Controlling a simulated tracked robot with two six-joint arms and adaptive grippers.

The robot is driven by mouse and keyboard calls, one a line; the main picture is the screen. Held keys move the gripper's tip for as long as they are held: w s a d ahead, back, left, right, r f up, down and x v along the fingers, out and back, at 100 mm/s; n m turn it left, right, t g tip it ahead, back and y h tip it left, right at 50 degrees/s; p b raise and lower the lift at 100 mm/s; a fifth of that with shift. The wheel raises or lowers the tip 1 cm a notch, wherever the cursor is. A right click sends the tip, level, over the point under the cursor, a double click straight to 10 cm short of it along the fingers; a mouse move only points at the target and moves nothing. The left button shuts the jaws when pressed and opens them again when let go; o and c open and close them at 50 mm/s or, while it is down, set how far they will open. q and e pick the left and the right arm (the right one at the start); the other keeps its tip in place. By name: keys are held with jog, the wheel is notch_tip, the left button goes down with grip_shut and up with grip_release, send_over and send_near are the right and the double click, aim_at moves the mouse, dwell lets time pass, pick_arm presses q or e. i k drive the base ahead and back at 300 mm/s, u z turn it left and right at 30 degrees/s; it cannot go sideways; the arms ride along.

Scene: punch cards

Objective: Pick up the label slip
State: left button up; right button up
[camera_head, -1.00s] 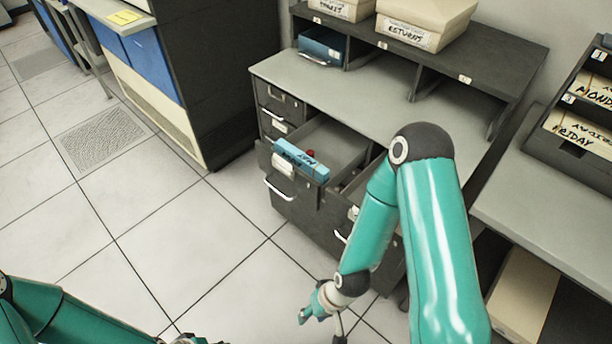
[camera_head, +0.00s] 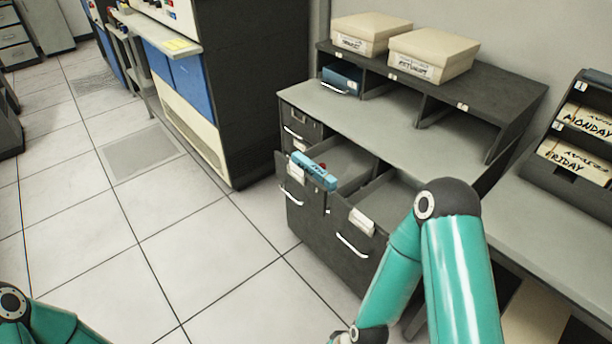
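I cannot make out for certain which paper is the label slip. A yellow paper piece (camera_head: 182,46) lies on the light ledge at upper left. A white label (camera_head: 362,221) is on the front of the right open drawer (camera_head: 352,240). My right arm (camera_head: 455,260) comes in from the lower right, in front of the cabinet; its gripper is below the frame's bottom edge. My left arm (camera_head: 40,322) shows only at the lower left corner, with its gripper out of view.
A blue box-like piece (camera_head: 314,170) rests on the front edge of the left open drawer. Two beige boxes (camera_head: 432,56) stand on the dark shelf. A MONDAY/FRIDAY card rack (camera_head: 582,130) stands at right. The tiled floor (camera_head: 190,220) at left is clear.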

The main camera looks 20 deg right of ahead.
aim_at(296, 171)
jog(key=u, duration=0.1)
jog(key=i, duration=0.9)
jog(key=z, duration=0.05)
